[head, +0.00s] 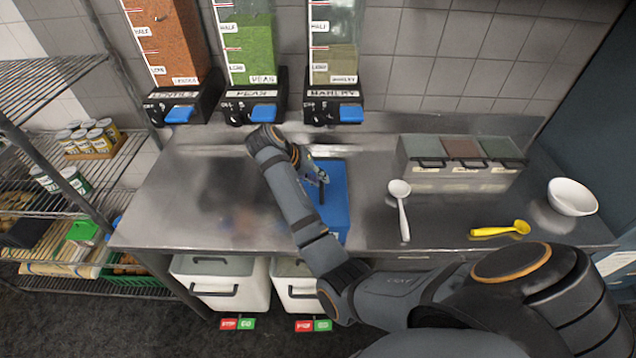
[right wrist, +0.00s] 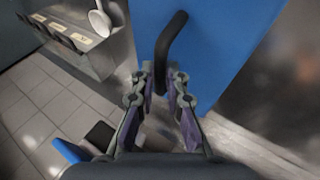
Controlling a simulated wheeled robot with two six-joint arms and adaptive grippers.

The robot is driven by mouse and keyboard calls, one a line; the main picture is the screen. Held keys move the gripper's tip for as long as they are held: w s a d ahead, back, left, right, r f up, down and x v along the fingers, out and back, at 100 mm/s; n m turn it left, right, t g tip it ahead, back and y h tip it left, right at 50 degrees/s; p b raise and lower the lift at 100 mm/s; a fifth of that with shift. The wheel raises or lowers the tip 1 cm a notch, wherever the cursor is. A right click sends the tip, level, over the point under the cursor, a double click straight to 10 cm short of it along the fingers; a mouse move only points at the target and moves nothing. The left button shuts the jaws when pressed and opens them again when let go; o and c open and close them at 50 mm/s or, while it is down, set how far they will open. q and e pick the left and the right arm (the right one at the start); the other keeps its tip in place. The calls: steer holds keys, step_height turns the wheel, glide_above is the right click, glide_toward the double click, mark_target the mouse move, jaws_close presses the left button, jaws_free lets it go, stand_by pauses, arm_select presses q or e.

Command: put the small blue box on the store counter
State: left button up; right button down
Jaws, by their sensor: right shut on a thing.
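The small blue box (head: 337,200) is at the middle of the steel store counter (head: 375,225), its front end near the counter's front edge. I cannot tell whether it rests on the counter or is held just above it. My right gripper (head: 320,177) is at the box's top, where the arm partly hides the box. In the right wrist view, the fingers (right wrist: 162,75) are shut on the black handle (right wrist: 170,45) of the blue box (right wrist: 215,40). My left gripper is not in view.
Dispensers (head: 251,50) hang on the wall behind. A lidded container set (head: 460,165), a white ladle (head: 402,205), a yellow scoop (head: 500,230) and a white bowl (head: 572,197) stand or lie to the right. The counter's left part is clear. White bins (head: 220,280) are below.

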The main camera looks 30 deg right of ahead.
steer(key=shift+d, duration=0.2)
steer(key=shift+s+r, duration=0.1)
steer(key=shift+s, duration=0.05)
steer(key=shift+s+a, duration=0.1)
steer(key=shift+a, duration=0.15)
steer(key=c, duration=1.8)
jaws_free()
steer(key=shift+a, duration=0.1)
steer(key=o, duration=0.4)
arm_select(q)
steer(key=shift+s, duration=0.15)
